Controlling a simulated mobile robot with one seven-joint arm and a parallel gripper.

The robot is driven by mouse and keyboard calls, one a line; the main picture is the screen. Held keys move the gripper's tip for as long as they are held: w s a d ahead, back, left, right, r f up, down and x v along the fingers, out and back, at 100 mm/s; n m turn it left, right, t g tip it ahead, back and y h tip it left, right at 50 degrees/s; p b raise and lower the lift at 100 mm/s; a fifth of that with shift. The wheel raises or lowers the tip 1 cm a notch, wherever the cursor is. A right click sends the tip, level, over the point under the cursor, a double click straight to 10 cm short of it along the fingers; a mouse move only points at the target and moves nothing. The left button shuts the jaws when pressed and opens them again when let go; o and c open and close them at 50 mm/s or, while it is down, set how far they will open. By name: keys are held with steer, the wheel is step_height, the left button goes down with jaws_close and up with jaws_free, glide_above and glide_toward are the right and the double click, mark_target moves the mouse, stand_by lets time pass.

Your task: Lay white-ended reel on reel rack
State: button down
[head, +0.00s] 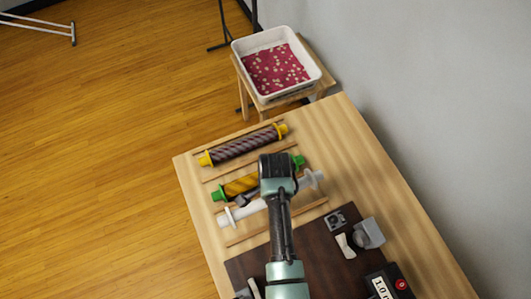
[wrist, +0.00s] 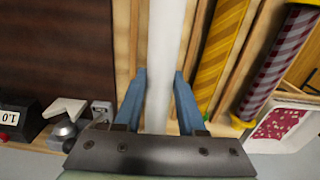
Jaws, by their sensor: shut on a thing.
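The white-ended reel (head: 229,217) is pale, with white flanges at both ends. My gripper (wrist: 159,75) is shut on its middle, one blue finger on each side of the white barrel (wrist: 168,35) in the wrist view. The reel lies over the near part of the wooden reel rack (head: 262,234), roughly parallel to the other reels. I cannot tell whether it touches the rack. In the head view my arm hides the reel's middle and the fingertips.
A yellow striped reel with green ends (head: 238,186) and a purple striped reel with yellow ends (head: 240,147) lie on the rack. A dark board (head: 320,250) with grey items (head: 368,234) is on the near side. A white tray (head: 309,68) stands on a stool beyond the table.

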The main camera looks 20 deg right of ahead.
steer(key=shift+w+d+f, duration=0.1)
steer(key=shift+w+f, duration=0.05)
steer(key=shift+w, duration=0.15)
steer(key=shift+f, duration=0.15)
steer(key=shift+s+f+b, duration=0.2)
steer(key=shift+f+b, duration=0.55)
steer(key=shift+b, duration=0.35)
step_height(320, 180, down, 6)
steer(key=b, duration=0.6)
steer(key=shift+w+f, duration=0.1)
steer(key=shift+f, duration=0.05)
steer(key=shift+c, duration=2.1)
jaws_free()
